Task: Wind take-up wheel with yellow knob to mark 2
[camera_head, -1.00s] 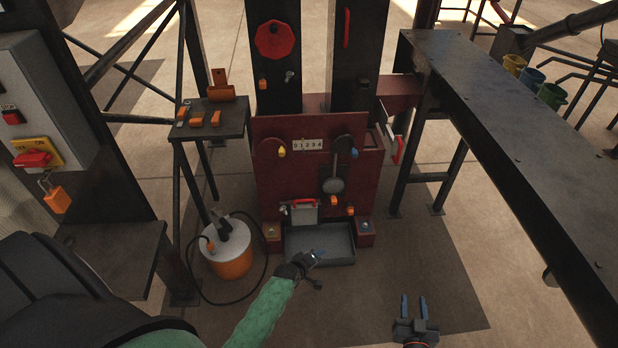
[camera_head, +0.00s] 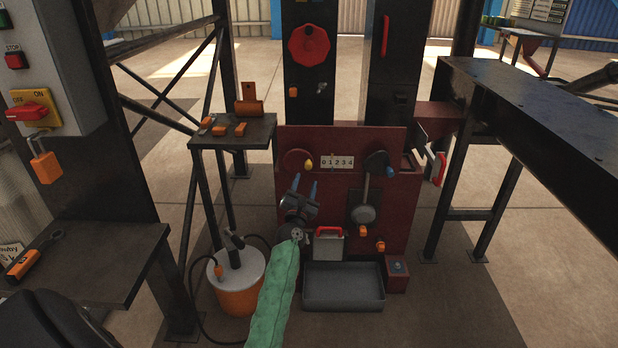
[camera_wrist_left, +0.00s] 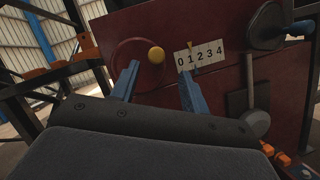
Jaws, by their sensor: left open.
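The take-up wheel (camera_head: 294,161) is a dark red disc on the upper left of the red press panel. Its yellow knob (camera_head: 309,164) sits at its right side; the knob also shows in the left wrist view (camera_wrist_left: 156,54). The white scale (camera_head: 337,162) reads 0 1 2 3 4 to the right of the wheel. A small yellow pointer (camera_wrist_left: 189,46) shows at its top edge between 0 and 1. My left gripper (camera_head: 304,187) is open and empty, its blue fingers pointing up just below the wheel, apart from the knob. My right gripper is out of view.
A dark crank with a blue knob (camera_head: 390,171) is right of the scale. A lever with a round grey weight (camera_head: 364,213) hangs below it. A red-handled grey box (camera_head: 328,246) and a grey tray (camera_head: 318,304) are lower down. A side shelf (camera_head: 250,143) stands left.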

